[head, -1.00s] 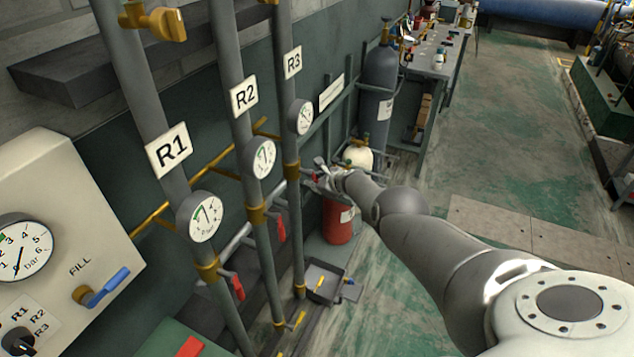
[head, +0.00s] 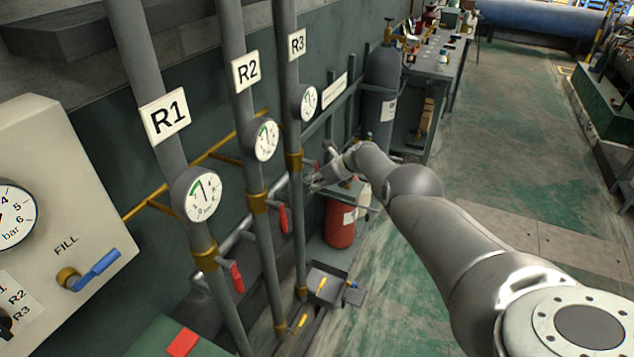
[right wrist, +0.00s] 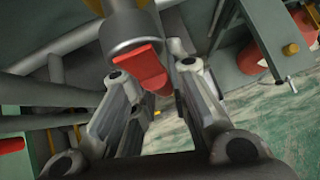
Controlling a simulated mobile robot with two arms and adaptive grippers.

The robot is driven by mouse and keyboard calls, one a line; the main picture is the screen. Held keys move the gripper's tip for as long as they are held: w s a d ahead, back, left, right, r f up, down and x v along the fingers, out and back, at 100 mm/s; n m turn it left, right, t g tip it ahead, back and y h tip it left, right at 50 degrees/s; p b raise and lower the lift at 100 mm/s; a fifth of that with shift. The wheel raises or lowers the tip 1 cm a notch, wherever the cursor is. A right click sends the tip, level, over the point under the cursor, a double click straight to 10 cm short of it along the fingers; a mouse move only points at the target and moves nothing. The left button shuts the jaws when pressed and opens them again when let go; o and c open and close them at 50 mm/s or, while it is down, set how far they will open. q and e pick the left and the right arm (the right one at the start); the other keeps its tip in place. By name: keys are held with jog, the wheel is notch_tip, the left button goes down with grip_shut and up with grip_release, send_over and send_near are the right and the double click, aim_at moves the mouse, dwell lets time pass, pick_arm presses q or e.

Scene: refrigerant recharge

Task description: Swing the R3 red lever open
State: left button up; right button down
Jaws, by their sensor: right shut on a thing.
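The R3 pipe (head: 289,105) carries a white R3 label (head: 296,44) and a round gauge. My right gripper (head: 318,178) is beside this pipe, below the gauge, at the end of my outstretched arm. In the right wrist view the red R3 lever (right wrist: 138,68) extends from a grey round valve body (right wrist: 133,33). The fingers of my right gripper (right wrist: 160,75) lie on both sides of the lever, shut on it. In the head view the gripper mostly hides this lever. My left gripper is not in view.
Red levers on R1 (head: 236,277) and R2 (head: 284,219) hang down. A red cylinder (head: 340,224) stands below my gripper, and a grey cylinder (head: 381,85) behind it. The fill panel (head: 50,190) is at left. Open floor (head: 500,130) lies right.

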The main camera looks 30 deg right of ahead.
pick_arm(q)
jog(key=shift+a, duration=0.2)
pick_arm(e)
jog(key=c, duration=1.4)
grip_release()
jog(key=shift+a, duration=0.1)
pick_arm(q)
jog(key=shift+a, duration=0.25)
